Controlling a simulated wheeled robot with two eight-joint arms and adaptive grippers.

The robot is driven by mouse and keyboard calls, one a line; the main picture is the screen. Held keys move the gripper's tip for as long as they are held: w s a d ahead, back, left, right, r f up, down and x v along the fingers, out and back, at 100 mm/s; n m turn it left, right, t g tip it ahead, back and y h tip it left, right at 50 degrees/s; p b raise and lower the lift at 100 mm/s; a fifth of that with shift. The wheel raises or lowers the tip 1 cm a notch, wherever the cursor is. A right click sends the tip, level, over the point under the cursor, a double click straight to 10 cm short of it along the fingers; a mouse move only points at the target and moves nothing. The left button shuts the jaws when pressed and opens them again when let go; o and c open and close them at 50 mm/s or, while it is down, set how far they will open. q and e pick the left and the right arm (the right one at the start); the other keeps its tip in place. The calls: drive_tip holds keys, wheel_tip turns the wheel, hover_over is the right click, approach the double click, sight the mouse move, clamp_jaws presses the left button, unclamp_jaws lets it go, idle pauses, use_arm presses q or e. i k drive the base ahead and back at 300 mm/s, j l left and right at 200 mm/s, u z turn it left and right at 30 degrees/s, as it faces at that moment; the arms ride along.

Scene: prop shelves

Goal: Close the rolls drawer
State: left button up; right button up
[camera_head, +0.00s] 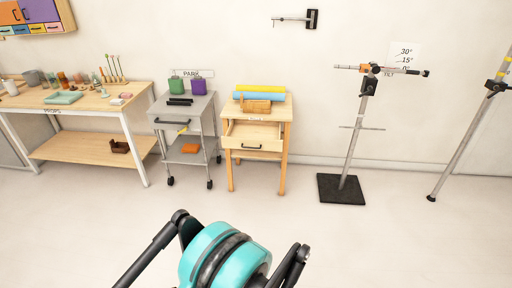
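The rolls drawer (253,145) is in a small wooden stand (285,115), right of centre against the back wall. It is pulled out, with its interior showing from above, and has a dark bar handle (250,147) on its front. Yellow (262,89), blue (258,97) and brown rolls (254,106) lie on the stand's top, above a small label too small to read. Neither of my grippers shows; only teal and black parts of my own body are at the bottom. The drawer stands well beyond them across the floor.
A grey wheeled cart (186,116) with its own handled drawer stands close left of the wooden stand. A long workbench (90,101) is farther left. A stand with a black base plate (341,188) is on the right. The floor (350,245) in front is clear.

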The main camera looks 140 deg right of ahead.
sight(245, 134)
drive_tip(key=z, duration=2.65)
drive_tip(key=k+l+z, duration=0.1)
drive_tip(key=l+z, duration=0.15)
drive_tip(key=z, duration=0.2)
drive_tip(key=l+z, duration=0.25)
drive_tip(key=z, duration=0.2)
drive_tip(key=l+z, duration=0.25)
drive_tip(key=z, duration=0.2)
drive_tip(key=l+z, duration=0.3)
drive_tip(key=z, duration=0.2)
drive_tip(key=i+l, duration=0.2)
drive_tip(key=i, duration=0.3)
drive_tip(key=i+l+u, duration=0.1)
drive_tip(key=i, duration=0.45)
drive_tip(key=i+l, duration=0.35)
drive_tip(key=i, duration=0.15)
drive_tip(key=i+l+u, duration=0.1)
drive_tip(key=i+l, duration=0.15)
drive_tip(key=i, duration=0.25)
